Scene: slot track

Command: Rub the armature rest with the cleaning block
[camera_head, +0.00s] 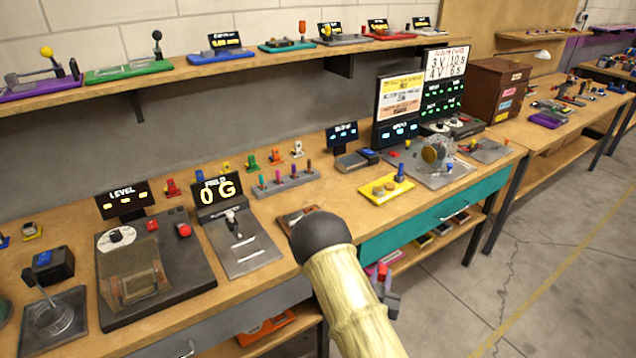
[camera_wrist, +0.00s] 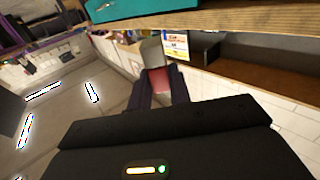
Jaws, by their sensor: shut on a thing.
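My gripper (camera_wrist: 157,88) is shut on a small block with a red part and a grey part, which I take for the cleaning block (camera_wrist: 153,55). It points out between the dark fingers in the wrist view. In the head view a small red piece (camera_head: 382,271) shows beside my pale forearm, in front of the bench; my gripper there is mostly hidden by the arm. I cannot tell for sure which thing is the armature rest. A brown tray-like piece (camera_head: 291,219) on the bench is partly hidden behind my arm's dark joint. The block touches no bench thing that I can see.
The bench (camera_head: 335,190) carries a dark level station (camera_head: 200,265), a grey gauge plate (camera_head: 255,255), a yellow tray (camera_head: 372,195) and a motor stand (camera_head: 455,175). A teal drawer (camera_head: 410,235) lies under the front edge. The floor at the right is clear.

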